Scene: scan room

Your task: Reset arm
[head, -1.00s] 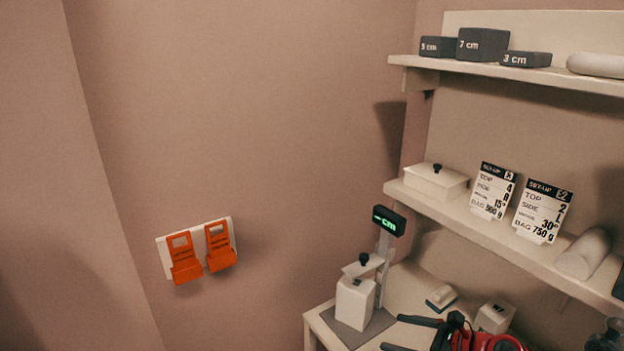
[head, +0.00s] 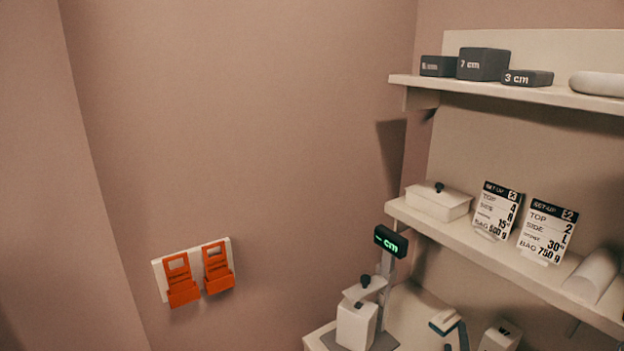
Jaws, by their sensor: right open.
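Only a small dark part of my right gripper (head: 456,338) shows, at the bottom edge of the head view. It is over the table, just below a small white and dark block (head: 444,321). Its jaws are apart and I see nothing held between them. The rest of my right arm is out of the picture. My left gripper and left arm are not in view.
The white table (head: 404,302) carries a post with a green "cm" display (head: 390,241) and a white lidded box (head: 357,322). Shelves at right hold dark blocks (head: 483,64), a white box (head: 438,201) and two cards (head: 547,231). Orange holders (head: 181,281) hang on the wall.

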